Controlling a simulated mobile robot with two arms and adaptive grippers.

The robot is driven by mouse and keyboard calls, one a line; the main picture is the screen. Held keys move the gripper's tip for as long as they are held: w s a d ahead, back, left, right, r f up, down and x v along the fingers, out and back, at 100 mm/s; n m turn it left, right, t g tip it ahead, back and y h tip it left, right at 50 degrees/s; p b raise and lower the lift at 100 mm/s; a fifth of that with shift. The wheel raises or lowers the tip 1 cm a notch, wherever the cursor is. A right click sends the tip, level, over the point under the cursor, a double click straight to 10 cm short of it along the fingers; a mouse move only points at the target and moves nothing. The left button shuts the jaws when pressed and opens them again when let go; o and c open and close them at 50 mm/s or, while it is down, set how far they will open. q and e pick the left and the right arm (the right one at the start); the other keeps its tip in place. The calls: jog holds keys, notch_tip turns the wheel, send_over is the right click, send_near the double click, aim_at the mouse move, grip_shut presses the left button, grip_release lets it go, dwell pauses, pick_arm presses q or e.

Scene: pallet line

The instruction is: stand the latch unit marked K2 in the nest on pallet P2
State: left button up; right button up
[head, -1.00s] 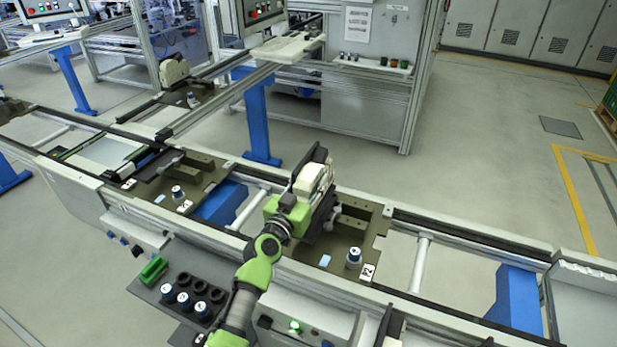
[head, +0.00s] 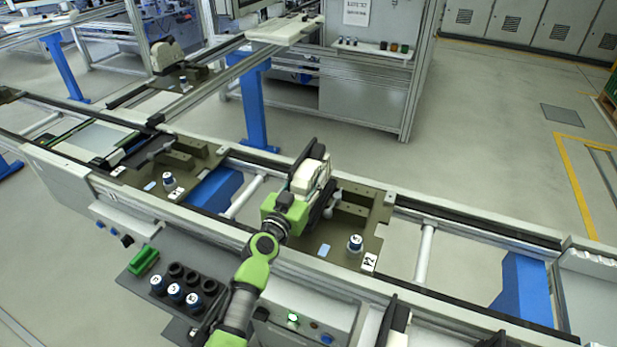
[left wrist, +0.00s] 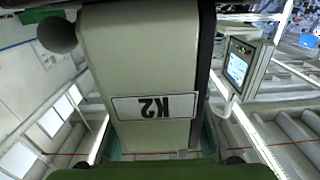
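The K2 latch unit (head: 309,176) is a cream housing with a dark edge, gripped by my left gripper (head: 287,208). In the left wrist view the unit (left wrist: 150,60) fills the middle, its K2 label upside down. In the head view it appears roughly upright over the left part of pallet P2 (head: 345,252), an olive plate with a white tag at its front right corner. Olive blocks on the pallet show beside the unit; the nest is partly hidden. I cannot tell whether the unit touches the pallet. Two dark fingertips of my right gripper (head: 444,329) stand apart at the bottom edge.
A blue-and-white knob (head: 355,243) stands on pallet P2. Another pallet (head: 190,173) sits left on the conveyor. A grey shelf with capped cylinders, dark rings and a green block (head: 144,260) is at the front left. The conveyor right of P2 is open between rails.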

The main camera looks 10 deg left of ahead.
pick_arm(q)
jog(key=shift+o, duration=1)
jog(key=shift+w, duration=0.1)
pick_arm(e)
jog(key=shift+s+a, duration=0.4)
jog(key=shift+s, duration=0.15)
pick_arm(q)
jog(key=shift+r, duration=0.1)
jog(key=s+a+b, duration=0.1)
jog(key=s+a, duration=0.1)
jog(key=s, duration=1)
jog(key=shift+a, duration=0.15)
pick_arm(e)
jog(key=shift+w+d+f, duration=0.15)
jog(key=shift+d+f, duration=0.05)
jog(key=shift+f, duration=0.2)
jog(key=shift+w+d+f, duration=0.1)
jog(key=shift+d+f, duration=0.1)
jog(key=shift+f, duration=0.2)
